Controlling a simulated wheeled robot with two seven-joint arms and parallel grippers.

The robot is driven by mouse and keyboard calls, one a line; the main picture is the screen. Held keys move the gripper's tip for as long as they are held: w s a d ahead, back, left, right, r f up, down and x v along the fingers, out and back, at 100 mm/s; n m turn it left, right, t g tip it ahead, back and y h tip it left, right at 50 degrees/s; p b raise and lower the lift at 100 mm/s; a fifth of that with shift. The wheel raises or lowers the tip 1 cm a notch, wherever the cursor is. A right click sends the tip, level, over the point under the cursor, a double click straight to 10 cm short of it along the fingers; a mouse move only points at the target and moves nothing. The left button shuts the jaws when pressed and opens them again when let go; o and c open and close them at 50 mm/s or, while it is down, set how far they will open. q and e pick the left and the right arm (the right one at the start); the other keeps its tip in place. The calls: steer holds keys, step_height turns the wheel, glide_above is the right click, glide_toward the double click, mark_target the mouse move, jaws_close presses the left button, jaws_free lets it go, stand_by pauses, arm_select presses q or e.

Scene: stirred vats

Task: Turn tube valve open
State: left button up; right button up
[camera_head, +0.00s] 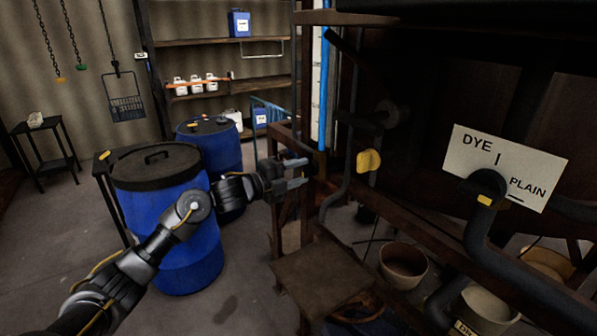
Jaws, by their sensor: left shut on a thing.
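A bright blue upright tube (324,95) stands beside a white strip at the left side of the dark vat frame. My left gripper (300,173) reaches in from the left, just below and left of the tube's foot. Its two grey fingers point right and are shut on a small part there, which appears to be the tube valve. The fingers and the dark background hide most of that part, so its turn position cannot be made out. My right gripper is not in view.
Blue drums (165,225) with dark lids stand behind my left arm. A yellow handle (368,160) sits on piping to the right. A DYE/PLAIN sign (505,165) hangs by a thick pipe. A rusty step (322,272) and buckets (403,264) are below.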

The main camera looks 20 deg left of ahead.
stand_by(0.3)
arm_select(q)
steer(key=o, duration=1)
steer(key=b+v, duration=0.3)
steer(key=v, duration=0.8)
